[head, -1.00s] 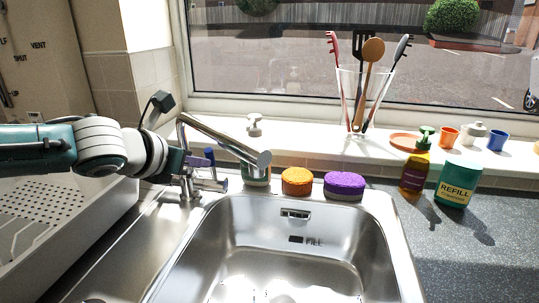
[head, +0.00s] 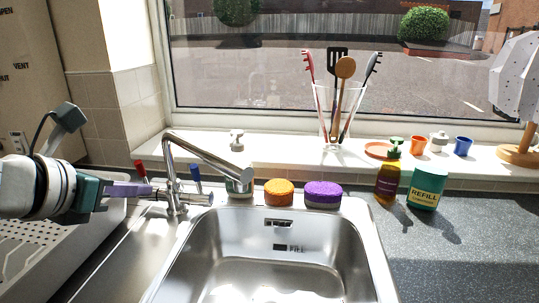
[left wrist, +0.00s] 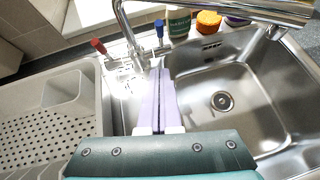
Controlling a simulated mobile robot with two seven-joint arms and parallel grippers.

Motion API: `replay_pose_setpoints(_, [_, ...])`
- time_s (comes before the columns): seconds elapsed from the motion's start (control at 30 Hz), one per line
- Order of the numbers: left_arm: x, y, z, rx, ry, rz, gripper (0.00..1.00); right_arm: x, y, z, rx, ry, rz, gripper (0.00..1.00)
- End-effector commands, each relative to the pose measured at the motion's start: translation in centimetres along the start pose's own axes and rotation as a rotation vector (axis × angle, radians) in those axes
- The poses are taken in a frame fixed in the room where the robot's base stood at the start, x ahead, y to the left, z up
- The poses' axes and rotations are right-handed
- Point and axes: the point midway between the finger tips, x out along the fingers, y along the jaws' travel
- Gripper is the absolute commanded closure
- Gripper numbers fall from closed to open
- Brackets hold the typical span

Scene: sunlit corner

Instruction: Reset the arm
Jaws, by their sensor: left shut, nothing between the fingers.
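My left gripper (head: 146,190) comes in from the left in the head view, at the left of the sink, close to the base of the chrome tap (head: 172,180). In the left wrist view its pale purple fingers (left wrist: 157,98) lie together with nothing between them, pointing towards the tap's base. I cannot tell whether the fingertips touch the tap. My right gripper is in neither view.
The steel sink (head: 205,245) is empty. An orange sponge (head: 279,192), a purple sponge (head: 323,194), an amber bottle (head: 387,184) and a refill tub (head: 426,189) stand behind and right of it. A utensil glass (head: 322,128) stands on the sill. A perforated drainer (left wrist: 50,130) lies left.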

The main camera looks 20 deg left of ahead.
Motion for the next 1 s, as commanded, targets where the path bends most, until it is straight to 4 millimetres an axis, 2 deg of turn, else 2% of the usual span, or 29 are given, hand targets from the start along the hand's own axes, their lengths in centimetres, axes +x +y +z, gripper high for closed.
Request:
replay_pose_setpoints(0.07, [-0.1, -0.4, -0.2, -0.023, 0.003, -0.003, 1.0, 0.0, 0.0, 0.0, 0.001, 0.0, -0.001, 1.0])
replay_pose_setpoints(0.17, [-0.4, -2.5, -1.4, -0.191, 0.026, -0.011, 1.0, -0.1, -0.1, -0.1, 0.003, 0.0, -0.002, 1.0])
replay_pose_setpoints(0.27, [-1.5, -6.3, -3.5, -0.565, 0.085, -0.003, 1.0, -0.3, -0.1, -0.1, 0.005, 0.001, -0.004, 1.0])
replay_pose_setpoints(0.3, [-2.4, -8.0, -4.7, -0.766, 0.12, 0.017, 1.0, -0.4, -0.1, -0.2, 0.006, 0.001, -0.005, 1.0])
replay_pose_setpoints(0.4, [-5.1, -11.3, -7.3, -1.302, 0.21, 0.122, 1.0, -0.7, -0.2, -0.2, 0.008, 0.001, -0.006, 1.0])
replay_pose_setpoints(0.5, [-7.9, -13.0, -9.5, -1.751, 0.27, 0.279, 1.0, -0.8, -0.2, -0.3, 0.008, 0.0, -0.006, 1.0])
replay_pose_setpoints(0.7, [-13.2, -14.6, -12.9, -2.403, 0.292, 0.648, 1.0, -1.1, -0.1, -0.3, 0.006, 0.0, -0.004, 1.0])
replay_pose_setpoints(0.87, [-17.5, -15.2, -15.2, -2.796, 0.217, 1.004, 1.0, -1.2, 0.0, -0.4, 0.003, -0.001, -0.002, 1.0])
replay_pose_setpoints(0.9, [-18.6, -15.0, -14.0, -2.819, 0.204, 1.029, 1.0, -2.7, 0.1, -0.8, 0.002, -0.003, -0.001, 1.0])
replay_pose_setpoints(1.0, [-19.9, -14.8, -11.5, -2.805, 0.206, 1.015, 1.0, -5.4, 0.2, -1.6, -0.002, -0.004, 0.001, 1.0])
